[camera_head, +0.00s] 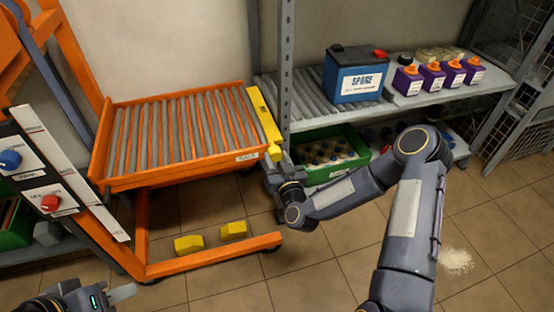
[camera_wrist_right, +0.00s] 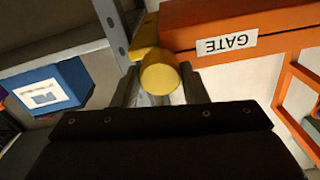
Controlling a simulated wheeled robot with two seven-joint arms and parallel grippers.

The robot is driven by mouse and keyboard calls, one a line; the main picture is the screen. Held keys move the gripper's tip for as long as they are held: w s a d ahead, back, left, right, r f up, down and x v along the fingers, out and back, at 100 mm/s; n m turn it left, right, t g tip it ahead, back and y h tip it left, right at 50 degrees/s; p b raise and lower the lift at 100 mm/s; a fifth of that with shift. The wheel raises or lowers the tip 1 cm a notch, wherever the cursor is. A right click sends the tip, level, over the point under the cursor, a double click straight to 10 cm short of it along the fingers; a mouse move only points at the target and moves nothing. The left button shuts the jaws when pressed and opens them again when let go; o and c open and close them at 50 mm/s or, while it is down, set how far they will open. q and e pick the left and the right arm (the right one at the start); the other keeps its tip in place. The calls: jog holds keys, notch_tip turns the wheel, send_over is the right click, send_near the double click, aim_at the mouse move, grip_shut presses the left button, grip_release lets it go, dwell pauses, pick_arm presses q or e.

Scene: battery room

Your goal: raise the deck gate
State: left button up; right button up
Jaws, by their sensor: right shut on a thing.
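The deck is an orange lift frame's roller tray (camera_head: 103,182), with grey and orange rollers. The gate is a yellow bar (camera_head: 264,118) along the deck's right end, beside the grey shelf post. A white GATE label (camera_head: 247,156) is on the deck's front rail; it shows upside down in the right wrist view (camera_wrist_right: 227,45). My right gripper (camera_head: 276,158) is at the gate's near end. In the right wrist view its fingers are closed around a round yellow knob (camera_wrist_right: 160,76). My left gripper (camera_head: 112,297) is at the bottom left, partly cut off, away from the gate.
A blue SPARE battery (camera_head: 356,74) stands on the shelf at right, beside several purple bottles (camera_head: 432,76). A green crate (camera_head: 335,158) sits below. Yellow blocks (camera_head: 189,243) lie by the frame's base. A panel at left has blue (camera_head: 10,159) and red (camera_head: 50,203) knobs.

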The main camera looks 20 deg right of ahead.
jog(key=n+b, duration=0.3)
jog(key=n, duration=0.2)
jog(key=shift+f+b, duration=0.1)
jog(key=shift+b, duration=0.3)
jog(key=n+b, duration=0.4)
jog(key=n, duration=0.1)
jog(key=shift+n, duration=0.4)
jog(key=n+b, duration=0.1)
jog(key=n, duration=0.2)
jog(key=shift+n+b, duration=0.3)
jog(key=shift+b, duration=0.05)
jog(key=shift+n+b, duration=0.45)
jog(key=shift+n, duration=1.15)
jog(key=o, duration=1)
jog(key=shift+c, duration=0.2)
